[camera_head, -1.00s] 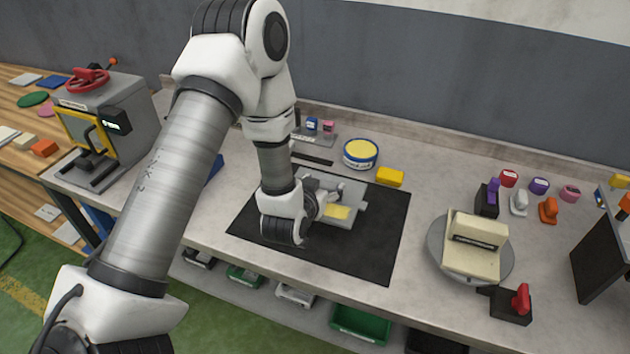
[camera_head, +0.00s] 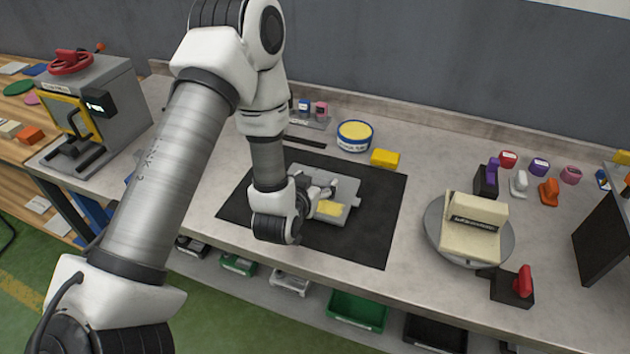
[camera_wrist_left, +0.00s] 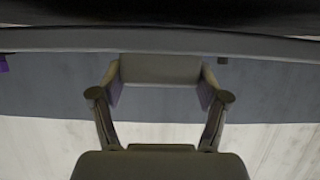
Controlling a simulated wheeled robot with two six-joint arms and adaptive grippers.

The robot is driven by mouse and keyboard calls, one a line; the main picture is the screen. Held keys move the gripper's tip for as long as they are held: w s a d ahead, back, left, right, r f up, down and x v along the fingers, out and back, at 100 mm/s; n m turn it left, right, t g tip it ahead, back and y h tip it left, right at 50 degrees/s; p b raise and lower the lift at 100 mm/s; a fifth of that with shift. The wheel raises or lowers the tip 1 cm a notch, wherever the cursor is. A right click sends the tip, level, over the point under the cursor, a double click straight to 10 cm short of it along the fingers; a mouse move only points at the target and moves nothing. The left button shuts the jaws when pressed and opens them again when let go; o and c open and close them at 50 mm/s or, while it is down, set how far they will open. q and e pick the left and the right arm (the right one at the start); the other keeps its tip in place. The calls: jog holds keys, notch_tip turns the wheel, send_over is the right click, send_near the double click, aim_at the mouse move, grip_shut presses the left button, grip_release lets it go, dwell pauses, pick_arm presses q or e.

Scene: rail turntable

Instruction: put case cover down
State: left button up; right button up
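The case cover (camera_head: 346,186) looks like a grey plate with a yellow patch. It is over the black mat (camera_head: 372,230) in the middle of the bench in the head view; I cannot tell whether it touches the mat. My left gripper (camera_head: 312,195) is at its left side, partly hidden by my wrist. In the left wrist view, the two fingers of my left gripper (camera_wrist_left: 160,82) close on the sides of a grey block, which seems to be part of the cover. My right gripper is not in view.
A beige case (camera_head: 470,240) sits on a round grey turntable (camera_head: 440,255) to the right. A yellow-topped tin (camera_head: 355,136) and a yellow block (camera_head: 385,159) stand behind the mat. A grey press (camera_head: 110,105) is at the left, a dark panel (camera_head: 605,240) at the right.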

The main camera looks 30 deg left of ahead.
pick_arm(q)
jog(key=o, duration=0.3)
jog(key=shift+o, duration=0.2)
jog(key=shift+r, duration=0.1)
